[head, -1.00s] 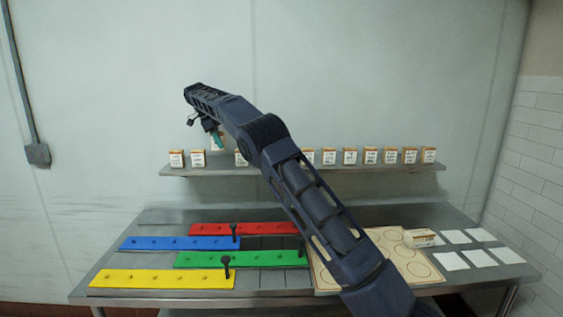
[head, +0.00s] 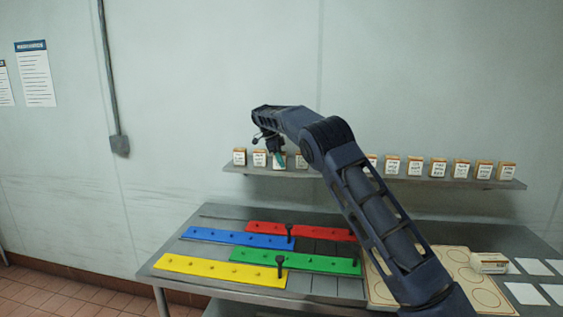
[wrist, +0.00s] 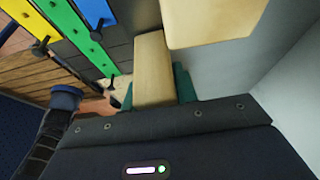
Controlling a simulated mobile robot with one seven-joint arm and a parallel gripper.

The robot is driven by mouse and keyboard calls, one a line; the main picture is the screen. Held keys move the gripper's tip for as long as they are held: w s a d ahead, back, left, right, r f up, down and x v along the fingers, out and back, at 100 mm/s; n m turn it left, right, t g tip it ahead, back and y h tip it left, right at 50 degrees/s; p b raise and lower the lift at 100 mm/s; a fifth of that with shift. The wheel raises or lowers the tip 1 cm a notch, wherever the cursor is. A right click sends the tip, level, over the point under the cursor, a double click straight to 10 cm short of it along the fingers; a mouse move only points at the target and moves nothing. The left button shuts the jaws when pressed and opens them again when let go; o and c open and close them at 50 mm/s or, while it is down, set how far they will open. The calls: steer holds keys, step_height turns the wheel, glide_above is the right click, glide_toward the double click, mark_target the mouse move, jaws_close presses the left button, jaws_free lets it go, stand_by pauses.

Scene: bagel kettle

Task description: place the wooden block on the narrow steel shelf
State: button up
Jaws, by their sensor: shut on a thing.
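My gripper (head: 278,156) is at the left part of the narrow steel shelf (head: 340,175), pointing down. It is shut on a wooden block (head: 280,163), which shows a pale label in the head view. In the wrist view the pale block (wrist: 153,68) sits between the green fingers of my gripper (wrist: 155,88). The held block is level with the row of blocks on the shelf, between a block on its left (head: 259,159) and one on its right (head: 301,162). I cannot tell whether its underside touches the shelf.
Several similar labelled blocks stand along the shelf; my arm hides part of the row. A large pale surface (wrist: 215,20) is close beside the held block in the wrist view. Below is a steel table with coloured strips (head: 220,271) and black pegs. The wall is right behind the shelf.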

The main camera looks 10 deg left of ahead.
steer(key=shift+f, duration=0.15)
steer(key=o, duration=1)
steer(key=shift+v, duration=3.95)
steer(key=shift+d, duration=0.1)
